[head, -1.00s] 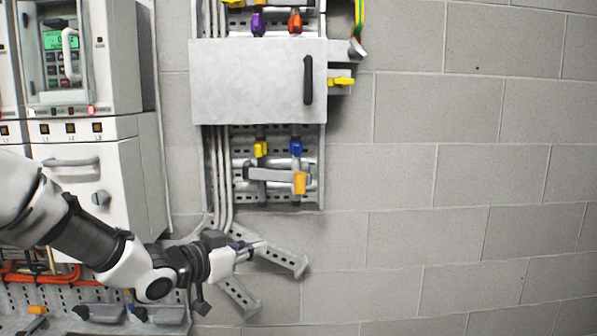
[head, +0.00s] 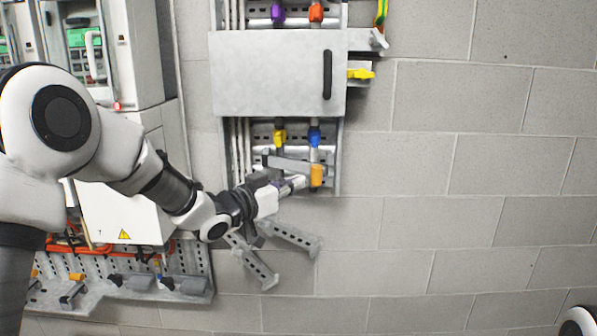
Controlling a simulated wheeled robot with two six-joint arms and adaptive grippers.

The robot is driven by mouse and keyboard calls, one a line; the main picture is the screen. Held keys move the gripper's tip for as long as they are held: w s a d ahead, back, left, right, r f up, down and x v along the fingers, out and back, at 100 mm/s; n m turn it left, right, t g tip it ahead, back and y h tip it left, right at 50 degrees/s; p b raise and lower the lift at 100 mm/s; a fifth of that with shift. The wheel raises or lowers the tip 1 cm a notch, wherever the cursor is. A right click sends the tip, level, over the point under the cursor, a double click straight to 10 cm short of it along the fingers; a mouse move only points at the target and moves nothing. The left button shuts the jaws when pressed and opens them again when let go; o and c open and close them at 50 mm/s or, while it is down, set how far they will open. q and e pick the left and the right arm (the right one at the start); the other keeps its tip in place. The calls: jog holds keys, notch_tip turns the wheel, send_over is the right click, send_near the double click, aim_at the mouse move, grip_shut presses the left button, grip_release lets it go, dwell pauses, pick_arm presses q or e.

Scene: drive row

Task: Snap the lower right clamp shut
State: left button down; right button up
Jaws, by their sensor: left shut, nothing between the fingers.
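Below the grey box, a clamp with a grey lever bar (head: 290,164) and an orange end (head: 316,176) sits on the slotted wall rack. The bar runs almost level, dropping slightly to the right, with the orange end at the lower right. My left gripper (head: 302,183) is shut and empty, its fingertips just left of the orange end; I cannot tell whether they touch it. The gripper covers part of the rack below the bar. Whether the clamp is latched cannot be told. My right gripper is out of view.
The grey box (head: 270,75) with a black handle hangs just above the clamp. A yellow fitting (head: 280,137) and a blue one (head: 315,136) sit under it. White cabinets stand left. The block wall at right is clear.

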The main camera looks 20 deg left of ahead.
pick_arm(q)
jog(key=shift+w+d+r, duration=0.1)
jog(key=shift+w+d, duration=0.1)
jog(key=shift+w, duration=0.3)
jog(key=shift+w+d, duration=0.2)
jog(key=shift+d, duration=0.05)
